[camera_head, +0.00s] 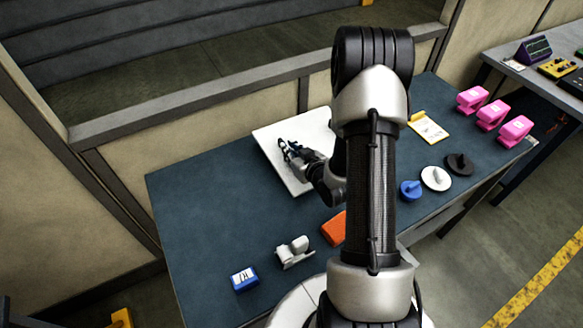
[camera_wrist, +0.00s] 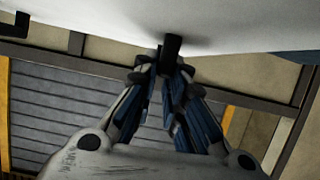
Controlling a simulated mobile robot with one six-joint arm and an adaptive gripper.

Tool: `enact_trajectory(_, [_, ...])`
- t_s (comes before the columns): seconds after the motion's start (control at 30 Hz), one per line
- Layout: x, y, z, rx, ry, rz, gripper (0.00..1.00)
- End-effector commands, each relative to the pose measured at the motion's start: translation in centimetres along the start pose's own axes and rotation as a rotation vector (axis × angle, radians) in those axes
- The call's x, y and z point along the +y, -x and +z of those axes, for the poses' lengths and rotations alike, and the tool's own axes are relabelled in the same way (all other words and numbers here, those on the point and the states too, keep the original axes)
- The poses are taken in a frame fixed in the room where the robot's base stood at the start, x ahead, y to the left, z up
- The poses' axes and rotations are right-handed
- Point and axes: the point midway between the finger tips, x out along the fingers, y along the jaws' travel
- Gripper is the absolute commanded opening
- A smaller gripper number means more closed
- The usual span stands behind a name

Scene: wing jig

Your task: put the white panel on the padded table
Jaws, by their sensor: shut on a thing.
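The white panel (camera_head: 268,138) is a flat square plate over the back middle of the dark blue padded table (camera_head: 190,210). In the wrist view the panel (camera_wrist: 80,28) fills the top, with a short dark handle (camera_wrist: 172,46) on it. My gripper (camera_head: 287,150) is shut on this handle; in the wrist view its fingertips (camera_wrist: 168,68) meet around it. My arm hides the panel's right part in the head view. I cannot tell whether the panel touches the table.
Along the table's front lie a blue box (camera_head: 244,280), a grey-white device (camera_head: 294,252), an orange block (camera_head: 334,229) and blue, white and black discs (camera_head: 436,179). A yellow clipboard (camera_head: 428,127) and pink clamps (camera_head: 491,115) sit right. The table's left is clear. A wall frame (camera_head: 200,113) stands behind.

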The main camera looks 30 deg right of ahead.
Motion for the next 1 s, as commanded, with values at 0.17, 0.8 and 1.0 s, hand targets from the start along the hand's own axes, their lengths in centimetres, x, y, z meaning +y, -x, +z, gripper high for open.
enact_trajectory(0.17, [0.0,-1.0,2.2,0.004,0.001,0.001,0.0])
enact_trajectory(0.8, [-0.1,-2.6,5.9,0.006,0.002,0.002,0.0])
enact_trajectory(1.0, [-0.1,-2.6,6.2,0.001,0.0,0.001,0.16])
